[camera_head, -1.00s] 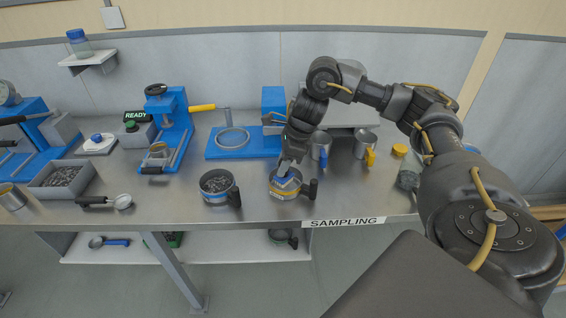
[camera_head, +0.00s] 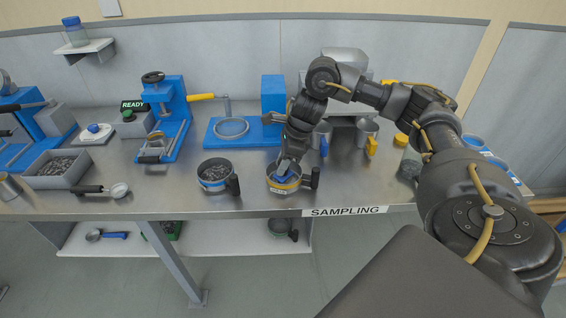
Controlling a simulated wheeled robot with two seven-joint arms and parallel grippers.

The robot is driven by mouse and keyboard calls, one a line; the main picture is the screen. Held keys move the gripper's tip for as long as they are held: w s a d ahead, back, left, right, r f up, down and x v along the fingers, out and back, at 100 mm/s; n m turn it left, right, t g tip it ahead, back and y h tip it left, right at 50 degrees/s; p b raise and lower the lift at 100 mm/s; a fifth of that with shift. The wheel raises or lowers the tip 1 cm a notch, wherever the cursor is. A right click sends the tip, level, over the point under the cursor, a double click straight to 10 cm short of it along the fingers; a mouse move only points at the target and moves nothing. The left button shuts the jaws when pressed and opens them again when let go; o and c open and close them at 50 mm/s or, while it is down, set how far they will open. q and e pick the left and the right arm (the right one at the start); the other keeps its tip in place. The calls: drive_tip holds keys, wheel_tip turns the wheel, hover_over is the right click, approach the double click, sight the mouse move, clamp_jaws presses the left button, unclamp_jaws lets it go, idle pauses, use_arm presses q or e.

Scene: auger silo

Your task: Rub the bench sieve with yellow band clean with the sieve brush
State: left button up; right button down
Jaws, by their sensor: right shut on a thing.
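The bench sieve with yellow band (camera_head: 285,187) stands on the metal bench near its front edge, with its dark handle to the right. My right gripper (camera_head: 287,170) reaches down into the sieve from above. The bristles and the sieve mesh are mostly hidden by the gripper and brush. My left gripper is not in view.
A blue-banded sieve (camera_head: 214,175) holding dark grains stands to the left. Metal mugs with blue (camera_head: 323,146) and yellow (camera_head: 372,146) handles stand behind right. A scoop (camera_head: 105,190) and a grey tray (camera_head: 58,170) lie farther left. The bench edge bears a SAMPLING label (camera_head: 345,211).

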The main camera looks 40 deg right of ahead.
drive_tip(key=shift+w+d+f, duration=0.15)
drive_tip(key=shift+f, duration=0.1)
drive_tip(key=shift+f+b, duration=0.15)
drive_tip(key=shift+b, duration=0.15)
drive_tip(key=shift+f+b, duration=0.55)
drive_tip(key=shift+f, duration=0.15)
drive_tip(key=shift+w+d+r, duration=0.1)
drive_tip(key=shift+w+d, duration=0.15)
drive_tip(key=shift+w, duration=0.3)
drive_tip(key=shift+w+d+r, duration=0.1)
drive_tip(key=shift+w+d, duration=0.15)
drive_tip(key=shift+w, duration=0.3)
drive_tip(key=shift+w+d+f, duration=0.1)
drive_tip(key=shift+w+d, duration=0.15)
drive_tip(key=shift+w, duration=0.35)
drive_tip(key=shift+w+d+f, duration=0.1)
drive_tip(key=shift+w+d, duration=0.15)
drive_tip(key=shift+w, duration=0.3)
